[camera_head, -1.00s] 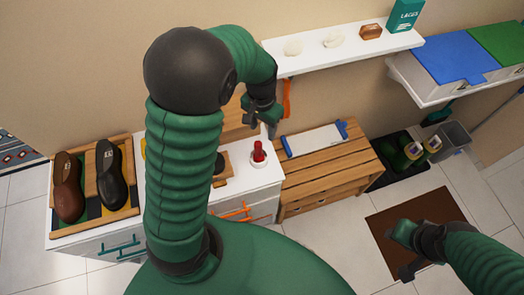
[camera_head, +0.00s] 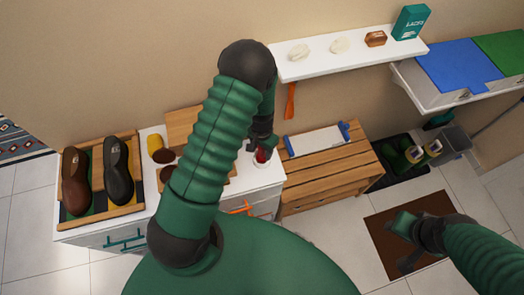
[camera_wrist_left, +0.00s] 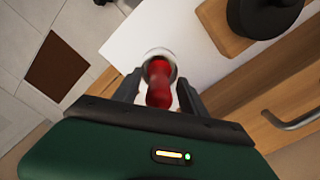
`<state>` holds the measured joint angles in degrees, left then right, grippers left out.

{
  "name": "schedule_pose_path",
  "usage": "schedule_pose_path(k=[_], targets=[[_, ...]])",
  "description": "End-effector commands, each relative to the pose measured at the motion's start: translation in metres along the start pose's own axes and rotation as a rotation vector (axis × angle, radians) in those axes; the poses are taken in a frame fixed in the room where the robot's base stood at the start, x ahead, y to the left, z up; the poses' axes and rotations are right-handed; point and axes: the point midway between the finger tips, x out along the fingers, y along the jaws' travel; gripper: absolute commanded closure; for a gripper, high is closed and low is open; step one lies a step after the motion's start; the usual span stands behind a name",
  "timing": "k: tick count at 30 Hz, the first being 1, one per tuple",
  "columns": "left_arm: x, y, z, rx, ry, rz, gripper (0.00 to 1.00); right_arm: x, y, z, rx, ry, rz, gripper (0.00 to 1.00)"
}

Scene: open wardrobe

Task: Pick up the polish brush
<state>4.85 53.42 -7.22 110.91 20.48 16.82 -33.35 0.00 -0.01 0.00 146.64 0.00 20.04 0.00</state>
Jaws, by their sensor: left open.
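A red-handled object (camera_head: 261,156), which looks like the polish brush, stands in a small pale round holder at the right end of the white cabinet top. In the left wrist view the red handle (camera_wrist_left: 159,92) lies between my left gripper's two fingers, with the holder's rim (camera_wrist_left: 160,55) around its far end. My left gripper (camera_head: 262,142) is open, right over the handle; I cannot tell whether a finger touches it. My right gripper (camera_head: 408,258) is over the brown mat, far from the cabinet; its jaw opening is unclear.
A tray with two shoes (camera_head: 118,170) is at the cabinet's left end. A yellow item (camera_head: 156,146) and wooden boards lie behind my left arm. A slatted wooden bench (camera_head: 325,165) stands right of the cabinet. A white wall shelf (camera_head: 350,58) hangs above it.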

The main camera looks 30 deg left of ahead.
Motion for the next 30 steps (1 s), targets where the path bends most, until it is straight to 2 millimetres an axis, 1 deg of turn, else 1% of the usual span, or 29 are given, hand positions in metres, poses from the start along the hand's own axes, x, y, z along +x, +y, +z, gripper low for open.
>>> schedule_pose_path(k=[3,8,19,20,30], targets=[[0.0075,-0.0002,-0.0011,-0.001,0.001,0.000,0.50,-0.0017,0.0000,0.0000,0.000,-0.001,0.000,0.60],[0.0084,0.0001,-0.0025,0.000,-0.001,0.000,0.50,-0.0009,0.0000,0.0003,0.000,-0.001,0.000,0.60],[0.0075,-0.0003,-0.0015,0.000,0.001,0.000,0.99,-0.0009,0.0000,0.0002,0.000,-0.001,0.000,0.60],[0.0075,-0.0003,-0.0015,0.000,0.001,0.000,1.00,-0.0009,0.0000,0.0002,0.000,-0.001,0.000,0.60],[0.0069,-0.0003,-0.0023,0.000,0.000,0.000,1.00,-0.0005,0.0000,0.0003,0.000,-0.001,0.000,0.60]])
